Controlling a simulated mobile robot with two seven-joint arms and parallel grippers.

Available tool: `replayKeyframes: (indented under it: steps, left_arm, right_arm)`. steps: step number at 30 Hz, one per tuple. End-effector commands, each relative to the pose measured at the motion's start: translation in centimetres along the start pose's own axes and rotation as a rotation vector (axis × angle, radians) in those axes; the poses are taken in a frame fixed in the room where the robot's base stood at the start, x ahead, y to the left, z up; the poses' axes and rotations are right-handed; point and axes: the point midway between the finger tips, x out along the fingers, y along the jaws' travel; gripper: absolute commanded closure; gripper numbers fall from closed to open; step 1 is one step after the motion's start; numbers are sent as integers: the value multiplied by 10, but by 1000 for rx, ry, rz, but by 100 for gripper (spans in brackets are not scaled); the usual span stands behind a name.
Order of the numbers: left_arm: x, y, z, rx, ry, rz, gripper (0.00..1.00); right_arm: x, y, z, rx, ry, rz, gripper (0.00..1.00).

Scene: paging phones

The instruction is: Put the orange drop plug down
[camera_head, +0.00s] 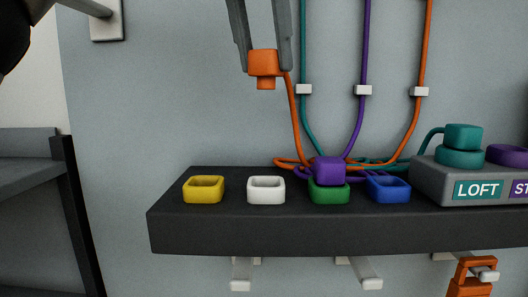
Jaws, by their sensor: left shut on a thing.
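The orange drop plug (263,63) is between the fingers of my left gripper (266,60), which is shut on it. My gripper holds it upright in the air above the dark shelf (200,231), above the white socket (266,196) and apart from it. Its orange cord runs from the plug down to the shelf top behind the sockets. The yellow socket (203,196) is at the left, and the blue socket (388,195) is at the right. A purple plug (328,170) sits in the green socket (329,196).
A grey block labelled LOFT (430,180) stands at the shelf's right, with a teal plug (462,137) on a teal base. Teal, purple and orange cords hang down the wall through white clips (362,90) and tangle behind the sockets. An orange object (469,280) hangs below right.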

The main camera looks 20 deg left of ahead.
Motion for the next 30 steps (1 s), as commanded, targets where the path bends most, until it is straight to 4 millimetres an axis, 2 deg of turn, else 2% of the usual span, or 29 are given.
replayKeyframes:
  steps: [3, 9, 16, 24, 30]
  left_arm:
    - [32, 0, -13, 2, 3, -1, 100]
    - [68, 1, -28, 0, 1, -2, 100]
    - [81, 1, -34, -2, 0, -1, 100]
    - [109, 0, -46, 0, -1, 0, 100]
    - [113, 0, -47, -1, -1, -1, 100]
  right_arm:
    - [16, 0, 1, 0, 1, 0, 50]
    - [28, 0, 2, 0, 2, 1, 50]
    - [29, 0, 2, -1, 2, 1, 50]
    - [32, 1, 2, -2, 2, 2, 50]
    - [32, 1, 2, -2, 1, 2, 50]
